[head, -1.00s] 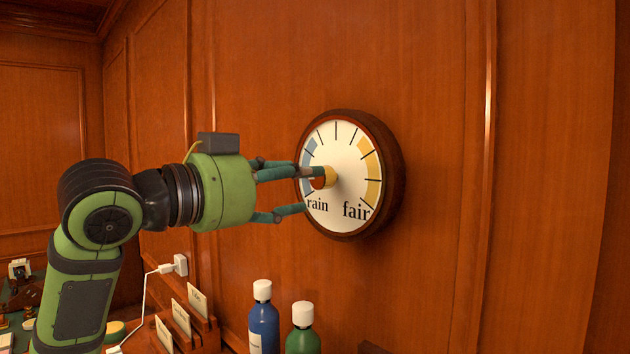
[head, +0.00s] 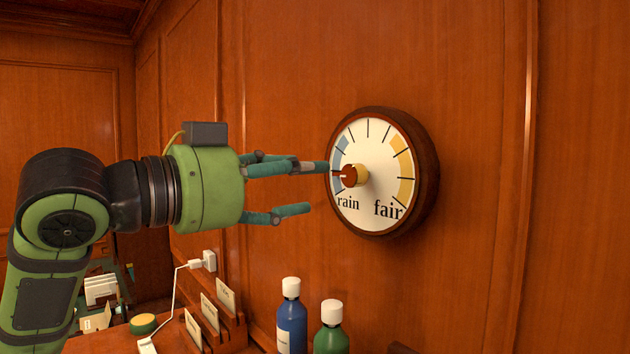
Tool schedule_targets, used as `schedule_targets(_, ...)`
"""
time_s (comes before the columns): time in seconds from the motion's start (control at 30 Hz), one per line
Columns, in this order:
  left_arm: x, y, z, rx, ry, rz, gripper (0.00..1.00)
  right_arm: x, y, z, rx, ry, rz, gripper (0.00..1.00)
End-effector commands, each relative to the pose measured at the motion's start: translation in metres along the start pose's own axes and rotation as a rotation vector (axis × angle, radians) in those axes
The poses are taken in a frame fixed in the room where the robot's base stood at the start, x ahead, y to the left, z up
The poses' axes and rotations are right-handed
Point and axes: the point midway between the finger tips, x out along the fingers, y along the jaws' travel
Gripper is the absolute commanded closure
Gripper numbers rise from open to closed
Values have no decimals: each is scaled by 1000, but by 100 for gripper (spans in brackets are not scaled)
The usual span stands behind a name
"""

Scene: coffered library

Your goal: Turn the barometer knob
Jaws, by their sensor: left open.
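The barometer (head: 420,215) is a round dark wooden case on the panelled wall, right of centre. Its cream dial reads "rain" at lower left and "fair" at lower right, with a blue band left and a yellow band right. The knob (head: 350,177) stands out from the dial's middle, with a red-brown front and a yellowish side. A thin pointer at the knob points left, towards the blue band. My left gripper (head: 318,189) is open and empty, left of the knob and apart from it. Its upper fingertip overlaps the dial's left rim in the picture. My right gripper is not in view.
A blue bottle (head: 291,322) and a green bottle (head: 331,335) with white caps stand below the barometer. Left of them are a wooden rack (head: 232,329) with cards and a wall socket (head: 209,260) with a white plug and cable. The wall around the barometer is clear.

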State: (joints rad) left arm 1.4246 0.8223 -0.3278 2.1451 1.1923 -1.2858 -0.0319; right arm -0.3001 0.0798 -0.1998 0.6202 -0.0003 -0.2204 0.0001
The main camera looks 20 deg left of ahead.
Motion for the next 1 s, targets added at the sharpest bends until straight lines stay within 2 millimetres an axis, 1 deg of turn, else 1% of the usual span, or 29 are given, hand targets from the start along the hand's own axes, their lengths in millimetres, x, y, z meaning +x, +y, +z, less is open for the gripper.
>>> schedule_targets(0.1, 6, 1, -2, -12, -4, -6, 44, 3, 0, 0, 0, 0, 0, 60)
schedule_targets(0.3, 12, -2, 3, -63, -5, -12, 44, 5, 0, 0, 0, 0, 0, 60)
schedule_targets(0.47, 21, -3, 3, -78, -5, -10, 44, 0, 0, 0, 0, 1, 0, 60)
schedule_targets(0.8, 71, -4, 2, -79, -5, -8, 44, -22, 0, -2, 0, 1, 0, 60)
schedule_targets(0.9, 80, -4, 3, -79, -5, -9, 44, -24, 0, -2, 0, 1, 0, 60)
schedule_targets(1.0, 84, -3, 5, -78, -6, -10, 44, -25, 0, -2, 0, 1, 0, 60)
